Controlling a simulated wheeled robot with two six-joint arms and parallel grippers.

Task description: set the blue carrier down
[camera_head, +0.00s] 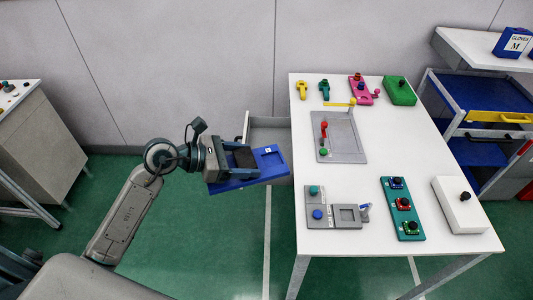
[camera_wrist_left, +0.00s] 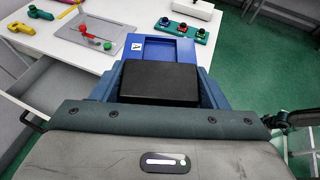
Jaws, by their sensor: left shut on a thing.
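The blue carrier (camera_head: 268,164) is a flat blue tray with a recess and a small white label marked A. My left gripper (camera_head: 244,160) is shut on it and holds it left of the white table (camera_head: 345,205), over an open drawer's area, apart from the tabletop as far as I can tell. In the left wrist view the carrier (camera_wrist_left: 165,50) sticks out beyond my gripper (camera_wrist_left: 160,82), with a black block between the fingers hiding its near part.
Bare tabletop shows between fixtures.

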